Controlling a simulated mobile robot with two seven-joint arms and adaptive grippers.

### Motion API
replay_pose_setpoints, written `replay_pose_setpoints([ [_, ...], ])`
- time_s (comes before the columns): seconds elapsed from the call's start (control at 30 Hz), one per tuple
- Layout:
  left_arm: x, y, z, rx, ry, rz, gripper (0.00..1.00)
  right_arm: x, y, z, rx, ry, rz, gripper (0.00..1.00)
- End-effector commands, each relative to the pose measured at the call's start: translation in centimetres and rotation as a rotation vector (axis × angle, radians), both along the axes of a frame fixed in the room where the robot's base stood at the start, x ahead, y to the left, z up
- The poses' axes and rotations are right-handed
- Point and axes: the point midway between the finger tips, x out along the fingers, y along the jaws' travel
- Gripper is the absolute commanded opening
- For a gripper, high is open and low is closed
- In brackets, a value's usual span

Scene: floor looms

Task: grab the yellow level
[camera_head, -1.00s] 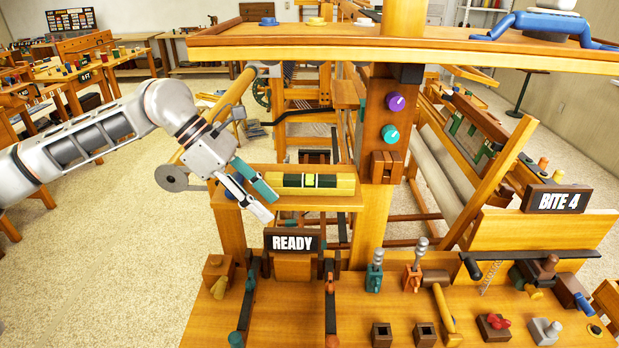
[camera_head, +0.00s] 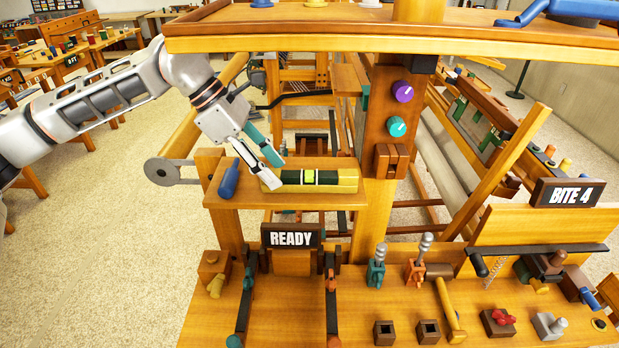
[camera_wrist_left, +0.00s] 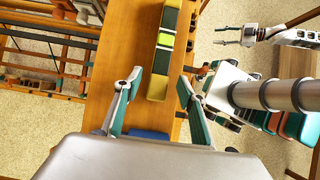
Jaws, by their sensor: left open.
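The yellow level (camera_head: 347,184) lies flat on a small wooden shelf (camera_head: 300,199) above the READY sign. It is a bar with dark green faces and a bright yellow-green vial in the middle. My left gripper (camera_head: 275,164) is open at the level's left end, pointing down to the right. In the left wrist view the level's near end (camera_wrist_left: 157,88) shows between the open fingertips (camera_wrist_left: 159,78), with gaps on both sides. I cannot tell whether a finger touches it.
A blue handle (camera_head: 229,179) stands on the shelf's left end, beside my left gripper. A wooden post (camera_head: 385,170) with purple and teal knobs rises right of the level. An upper wooden shelf (camera_head: 300,42) overhangs. The READY sign (camera_head: 291,236) stands below in front.

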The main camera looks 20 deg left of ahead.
Motion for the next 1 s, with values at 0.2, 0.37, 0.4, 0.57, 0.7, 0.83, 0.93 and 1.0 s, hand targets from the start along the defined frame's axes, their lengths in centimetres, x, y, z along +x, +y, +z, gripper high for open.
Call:
replay_pose_setpoints([
  [0.2, 0.8, -2.7, 0.0, 0.000, -0.001, 0.001, 0.40, 0.1, 0.0, 0.3, 0.000, -0.001, 0.001, 0.40],
  [0.37, 1.0, -3.5, 0.0, 0.000, 0.000, 0.000, 0.40, 0.3, 0.0, 0.6, 0.000, -0.005, 0.000, 0.40],
  [0.4, 1.1, -3.8, 0.0, 0.000, -0.001, -0.001, 0.40, 0.3, 0.0, 0.6, 0.000, -0.006, 0.001, 0.40],
  [0.57, 1.7, -6.3, 0.1, -0.001, -0.001, -0.003, 0.40, 0.4, 0.1, 1.1, 0.000, -0.008, 0.001, 0.40],
  [0.7, 2.0, -7.1, -1.8, 0.001, 0.002, 0.000, 0.40, 0.5, 0.1, 1.6, 0.000, -0.010, 0.001, 0.40],
  [0.83, 2.2, -7.4, -2.5, 0.000, 0.001, 0.002, 0.40, 0.6, 0.1, 1.7, 0.001, -0.013, 0.000, 0.40],
  [0.93, 2.2, -7.5, -2.6, 0.000, 0.001, 0.002, 0.40, 0.6, 0.1, 1.8, 0.001, -0.013, 0.000, 0.40],
  [1.0, 2.2, -7.5, -2.6, 0.000, 0.000, 0.002, 0.40, 0.6, 0.1, 1.8, 0.001, -0.014, 0.000, 0.40],
])
